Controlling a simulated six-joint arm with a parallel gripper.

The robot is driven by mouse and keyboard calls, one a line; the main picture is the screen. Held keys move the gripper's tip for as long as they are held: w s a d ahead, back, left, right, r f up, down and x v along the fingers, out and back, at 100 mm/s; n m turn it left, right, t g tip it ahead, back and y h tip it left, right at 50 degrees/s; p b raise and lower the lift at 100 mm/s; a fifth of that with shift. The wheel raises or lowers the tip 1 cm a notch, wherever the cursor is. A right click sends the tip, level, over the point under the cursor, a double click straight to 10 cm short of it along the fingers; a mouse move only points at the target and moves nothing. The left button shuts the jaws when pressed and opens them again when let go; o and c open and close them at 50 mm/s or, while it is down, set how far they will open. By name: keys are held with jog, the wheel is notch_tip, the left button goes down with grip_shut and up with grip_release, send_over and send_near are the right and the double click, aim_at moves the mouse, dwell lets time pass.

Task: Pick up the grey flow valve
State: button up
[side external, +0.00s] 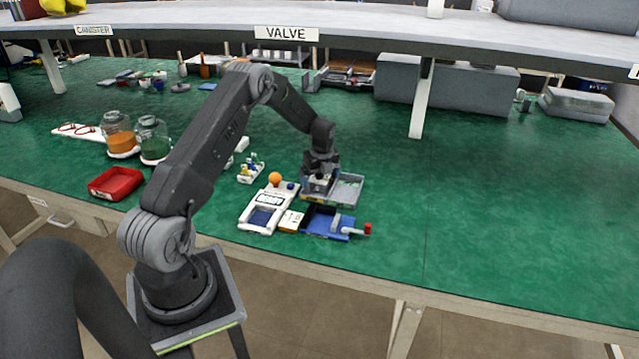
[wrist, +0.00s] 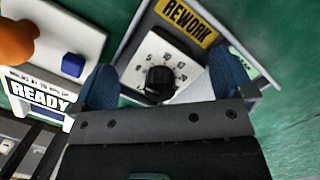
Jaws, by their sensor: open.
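A light grey block with a black dial knob and a number scale, which looks like the grey flow valve (wrist: 147,52), lies in a grey tray marked REWORK (wrist: 200,12). In the wrist view my gripper (wrist: 164,66) is open, with one blue fingertip on each side of the valve. I cannot tell whether the fingertips touch it. In the side view my gripper (side external: 319,184) points down over the left part of the grey tray (side external: 359,192). The arm and gripper hide most of the valve there.
Left of the tray stands a white device (side external: 252,220) with a READY display, a blue button and an orange knob. A blue tray (side external: 318,222) with parts sits in front. A red tray (side external: 115,184) and jars are farther left. The right of the green bench is clear.

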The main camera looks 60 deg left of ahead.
jog(key=shift+c, duration=0.2)
jog(key=c, duration=0.6)
jog(key=shift+c, duration=0.3)
jog(key=shift+r, duration=0.15)
